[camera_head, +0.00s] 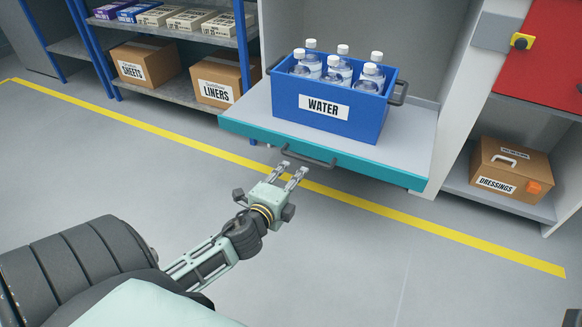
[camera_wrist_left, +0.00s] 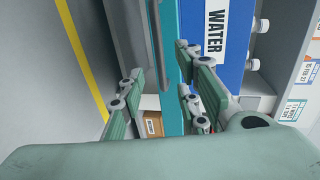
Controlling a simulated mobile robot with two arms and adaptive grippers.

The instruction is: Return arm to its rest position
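My left arm reaches in from the lower left of the head view. Its gripper (camera_head: 294,171) is open, with its two fingers apart and nothing visible between them. The fingertips are just in front of the grey handle (camera_head: 308,158) of a pulled-out shelf (camera_head: 250,122) with a teal front edge; a small gap seems to separate them. In the left wrist view, the handle (camera_wrist_left: 157,45) and the teal edge (camera_wrist_left: 171,60) lie beyond the spread fingers.
A blue WATER crate (camera_head: 350,125) holding several bottles stands on the pulled-out shelf. A rack with a SHEETS box (camera_head: 145,63) and LINERS box (camera_head: 219,80) is at left. A DRESSINGS box (camera_head: 510,168) sits low at right. The floor (camera_head: 340,260) in front is clear, crossed by a yellow line (camera_head: 150,128).

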